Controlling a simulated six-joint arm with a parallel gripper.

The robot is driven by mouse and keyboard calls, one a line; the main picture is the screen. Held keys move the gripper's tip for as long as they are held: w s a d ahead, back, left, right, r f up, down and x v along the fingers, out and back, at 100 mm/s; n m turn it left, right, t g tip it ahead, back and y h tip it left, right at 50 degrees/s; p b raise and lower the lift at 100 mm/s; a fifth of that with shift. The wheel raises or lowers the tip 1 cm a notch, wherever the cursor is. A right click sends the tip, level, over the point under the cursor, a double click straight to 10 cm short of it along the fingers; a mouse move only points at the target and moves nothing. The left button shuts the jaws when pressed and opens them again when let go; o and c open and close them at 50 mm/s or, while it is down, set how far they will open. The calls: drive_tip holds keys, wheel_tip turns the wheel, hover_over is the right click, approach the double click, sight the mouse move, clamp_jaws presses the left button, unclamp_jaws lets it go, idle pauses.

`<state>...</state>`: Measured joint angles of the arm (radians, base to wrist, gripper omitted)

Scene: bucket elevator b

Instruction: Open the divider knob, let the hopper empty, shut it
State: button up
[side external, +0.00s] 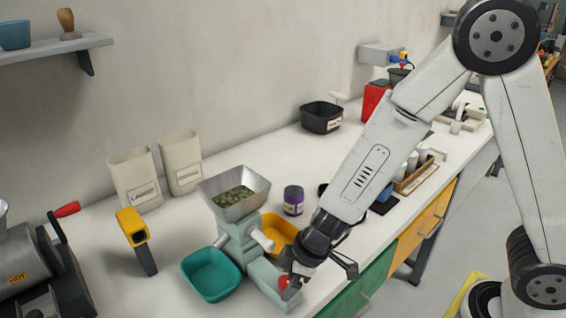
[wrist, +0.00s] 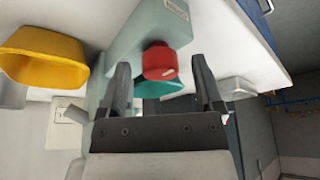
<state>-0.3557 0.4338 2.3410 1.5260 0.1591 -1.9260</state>
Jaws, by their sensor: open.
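The pale green divider machine (side external: 240,245) stands on the bench with a metal hopper (side external: 243,205) on top. Dark green pieces (side external: 234,200) lie in the hopper. A red knob (side external: 284,282) sits at the front end of the machine's low base, and it also shows in the wrist view (wrist: 160,62). My gripper (side external: 298,272) is at this end, with its fingers apart. In the wrist view the knob appears between the two fingertips, and I see no clear contact. A teal bin (side external: 211,275) is left of the machine, and a yellow bin (side external: 277,231) is right.
A yellow-and-grey handheld tool (side external: 135,235) stands left of the teal bin. Two pale bags (side external: 180,163) are behind. A purple jar (side external: 293,200) is beyond the yellow bin. A dark machine (side external: 40,270) fills the far left. The bench's front edge is close to my gripper.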

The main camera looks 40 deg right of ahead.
sight(287, 281)
clamp_jaws()
drive_tip(key=shift+m, duration=0.8)
unclamp_jaws()
drive_tip(key=shift+v, duration=0.75)
idle(0.3)
drive_tip(key=shift+v, duration=0.8)
wheel_tip(287, 281, up, 7)
idle(1.1)
